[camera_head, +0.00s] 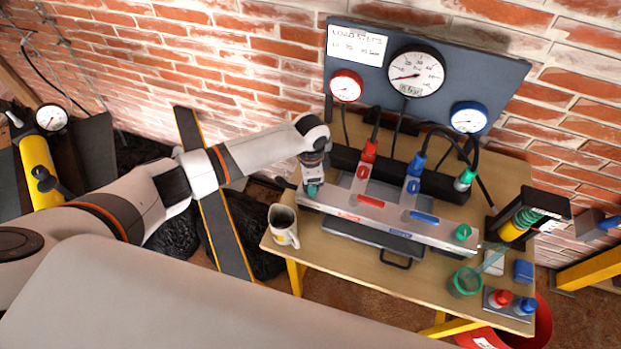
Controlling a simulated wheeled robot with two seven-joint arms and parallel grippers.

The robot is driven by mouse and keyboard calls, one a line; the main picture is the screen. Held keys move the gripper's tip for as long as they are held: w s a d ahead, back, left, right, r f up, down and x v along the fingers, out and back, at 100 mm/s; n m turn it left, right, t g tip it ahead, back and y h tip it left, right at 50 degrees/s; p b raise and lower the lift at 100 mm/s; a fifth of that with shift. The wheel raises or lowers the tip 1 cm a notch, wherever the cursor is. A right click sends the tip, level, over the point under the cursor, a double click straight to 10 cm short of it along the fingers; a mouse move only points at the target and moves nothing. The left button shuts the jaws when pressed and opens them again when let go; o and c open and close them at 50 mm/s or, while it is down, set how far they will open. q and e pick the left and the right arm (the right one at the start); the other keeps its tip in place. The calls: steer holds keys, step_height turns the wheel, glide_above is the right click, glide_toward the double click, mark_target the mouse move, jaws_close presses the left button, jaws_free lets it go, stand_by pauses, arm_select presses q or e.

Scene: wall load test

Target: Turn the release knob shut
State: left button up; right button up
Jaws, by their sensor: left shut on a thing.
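A long silver manifold (385,220) lies across the wooden table, with red and blue labelled levers on it. My left gripper (312,187) reaches in from the left and points down at the manifold's left end. It is shut on a small teal knob, which I take as the release knob; the fingers mostly hide it, so its turn angle cannot be read. A black handle (286,183) sticks out just left of the gripper. A green knob (463,232) sits at the manifold's right end. My right gripper is not in view.
A dark gauge panel (378,80) with a large white dial (416,72) stands behind the table. Black hoses run down to red, blue and green fittings. A white mug (283,226) stands close below the gripper. A green cup (465,282) stands at the right front.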

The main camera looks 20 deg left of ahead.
arm_select(q)
steer(key=shift+r+m, duration=0.1)
steer(key=shift+m, duration=0.2)
steer(key=o, duration=1)
step_height(320, 180, up, 12)
steer(key=shift+w+b, duration=0.1)
steer(key=shift+b, duration=1.15)
